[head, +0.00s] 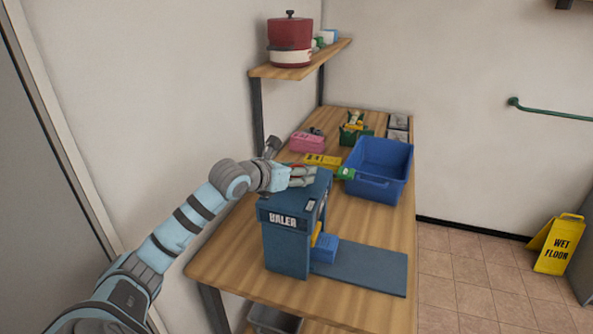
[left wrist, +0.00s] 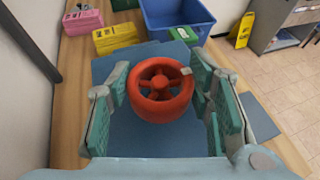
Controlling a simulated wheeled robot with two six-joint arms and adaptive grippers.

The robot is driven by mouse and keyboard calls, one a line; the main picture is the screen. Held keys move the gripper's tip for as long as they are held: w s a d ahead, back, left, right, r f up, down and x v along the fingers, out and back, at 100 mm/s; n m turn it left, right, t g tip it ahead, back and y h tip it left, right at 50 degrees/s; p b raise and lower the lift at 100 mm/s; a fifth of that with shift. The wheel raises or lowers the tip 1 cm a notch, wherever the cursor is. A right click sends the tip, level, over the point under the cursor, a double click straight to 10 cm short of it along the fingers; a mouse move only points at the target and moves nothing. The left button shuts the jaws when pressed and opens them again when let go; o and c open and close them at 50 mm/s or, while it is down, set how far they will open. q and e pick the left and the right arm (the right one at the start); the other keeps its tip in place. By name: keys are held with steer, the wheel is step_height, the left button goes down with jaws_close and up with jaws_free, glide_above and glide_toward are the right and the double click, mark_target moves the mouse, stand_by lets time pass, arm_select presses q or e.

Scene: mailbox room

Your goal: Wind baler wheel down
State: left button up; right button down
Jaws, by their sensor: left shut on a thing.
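The blue baler (head: 288,245) stands on the wooden table, its name on the front. Its red spoked wheel (left wrist: 160,82) sits on top and shows from above in the left wrist view. In the head view only a bit of red shows behind my fingers. My left gripper (head: 302,176) is over the baler top. My right gripper is not in view.
A blue bin (head: 378,170) stands behind the baler, close to my gripper. Pink (head: 307,143) and yellow (head: 323,160) bundles lie further back. A shelf (head: 300,70) holds a red pot (head: 290,35) above. The table's front left is bare. A yellow wet-floor sign (head: 556,243) stands right.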

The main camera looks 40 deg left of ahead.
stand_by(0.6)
arm_select(q)
steer(key=shift+a+f+m+h+b, duration=0.1)
steer(key=shift+m+h+b, duration=0.7)
steer(key=shift+h, duration=0.1)
steer(key=m+h+b, duration=0.1)
steer(key=m+h, duration=0.1)
steer(key=shift+g+h, duration=0.4)
steer(key=m+g+h, duration=0.1)
steer(key=m+h, duration=0.2)
steer(key=shift+w+g, duration=0.1)
steer(key=shift+g, duration=0.2)
steer(key=shift+m+g+h, duration=0.6)
steer(key=shift+m+h, duration=0.3)
steer(key=shift+m, duration=0.2)
steer(key=shift+g, duration=0.3)
steer(key=o, duration=1.2)
steer(key=shift+w, duration=0.1)
